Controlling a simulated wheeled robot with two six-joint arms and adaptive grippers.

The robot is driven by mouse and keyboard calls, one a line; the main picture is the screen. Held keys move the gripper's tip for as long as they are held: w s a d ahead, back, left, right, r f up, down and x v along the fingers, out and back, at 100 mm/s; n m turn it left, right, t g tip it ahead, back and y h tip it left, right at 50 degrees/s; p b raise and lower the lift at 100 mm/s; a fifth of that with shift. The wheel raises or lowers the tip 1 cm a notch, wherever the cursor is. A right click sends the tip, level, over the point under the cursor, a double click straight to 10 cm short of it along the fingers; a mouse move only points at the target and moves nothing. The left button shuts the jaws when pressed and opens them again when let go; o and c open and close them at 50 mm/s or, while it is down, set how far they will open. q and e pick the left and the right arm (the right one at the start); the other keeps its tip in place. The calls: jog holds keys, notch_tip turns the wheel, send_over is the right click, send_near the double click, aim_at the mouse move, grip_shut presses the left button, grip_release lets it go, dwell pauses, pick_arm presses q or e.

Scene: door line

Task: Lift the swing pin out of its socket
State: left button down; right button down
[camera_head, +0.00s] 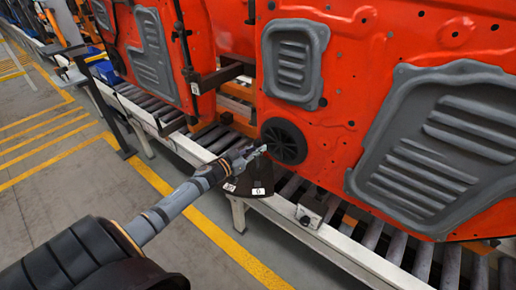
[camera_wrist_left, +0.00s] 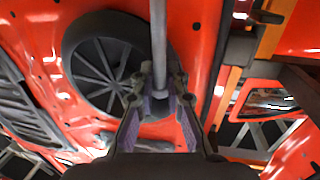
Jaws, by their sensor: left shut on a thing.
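My left gripper (camera_head: 254,153) reaches in over a small dark plate (camera_head: 240,187) at the edge of the conveyor, in front of the orange-red door. In the left wrist view, its fingers (camera_wrist_left: 160,85) are closed around a plain grey rod, the swing pin (camera_wrist_left: 158,35), which extends up out of the top of the picture. In the head view the pin is too small to tell apart from the fingers. I cannot see the socket or whether the pin is still seated in it. My right gripper is not in view.
The orange-red door (camera_head: 345,80) stands upright just behind the gripper, with a black round speaker (camera_head: 284,141) close to the fingertips. Grey rollers run along the white conveyor frame (camera_head: 305,231). The plate carries small numbered labels. The floor at left (camera_head: 80,200) is clear.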

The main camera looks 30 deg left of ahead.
pick_arm(q)
jog(key=c, duration=1.4)
grip_release()
jog(key=shift+w+r, duration=0.1)
jog(key=shift+r, duration=0.3)
jog(key=shift+o, duration=0.2)
jog(key=shift+s+a+f, duration=0.15)
jog(key=shift+s, duration=0.4)
jog(key=v, duration=1.1)
